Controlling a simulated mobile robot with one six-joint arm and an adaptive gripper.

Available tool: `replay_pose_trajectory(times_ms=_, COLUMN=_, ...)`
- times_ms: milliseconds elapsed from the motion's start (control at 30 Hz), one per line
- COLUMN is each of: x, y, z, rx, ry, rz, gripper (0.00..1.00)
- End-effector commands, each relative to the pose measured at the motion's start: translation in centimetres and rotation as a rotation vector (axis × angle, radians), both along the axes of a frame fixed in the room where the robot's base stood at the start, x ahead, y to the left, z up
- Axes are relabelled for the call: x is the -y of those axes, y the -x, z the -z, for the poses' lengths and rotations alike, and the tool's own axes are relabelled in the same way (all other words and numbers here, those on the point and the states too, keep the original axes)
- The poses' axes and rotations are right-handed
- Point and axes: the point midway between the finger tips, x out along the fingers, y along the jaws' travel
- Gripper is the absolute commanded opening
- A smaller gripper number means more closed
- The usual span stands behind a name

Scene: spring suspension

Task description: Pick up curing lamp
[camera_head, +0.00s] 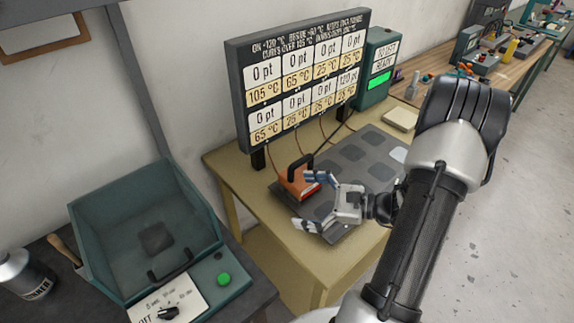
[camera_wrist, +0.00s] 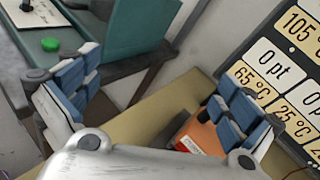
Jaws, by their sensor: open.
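An orange block-shaped device with a black handle, which looks like the curing lamp (camera_head: 297,187), stands at the left end of the yellow table. A cable appears to run from it toward the board behind. In the wrist view, the orange body (camera_wrist: 203,134) shows beside and partly behind the right finger, with its red and white label visible. My gripper (camera_head: 309,202) is open and empty, its fingers apart and pointing left, just in front of the lamp. In the wrist view my gripper (camera_wrist: 152,95) has blue-padded fingers spread wide, with bare table edge between them. I cannot tell whether a finger touches the lamp.
A board of temperature signs (camera_head: 305,80) stands along the table's back. A dark mat with grey squares (camera_head: 350,153) lies right of the lamp. A green ready box (camera_head: 378,75) stands behind. A teal open-topped machine (camera_head: 150,235) is on the left bench, across a gap.

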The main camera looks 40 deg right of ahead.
Motion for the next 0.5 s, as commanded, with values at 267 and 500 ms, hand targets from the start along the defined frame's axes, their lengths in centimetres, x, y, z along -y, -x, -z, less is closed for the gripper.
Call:
replay_pose_trajectory(times_ms=267, x=10.5, y=4.6, z=7.8, rx=0.05, ry=-0.269, rz=0.491, gripper=1.0)
replay_pose_trajectory(times_ms=500, x=12.2, y=4.8, z=9.5, rx=0.066, ry=-0.312, rz=0.589, gripper=1.0)
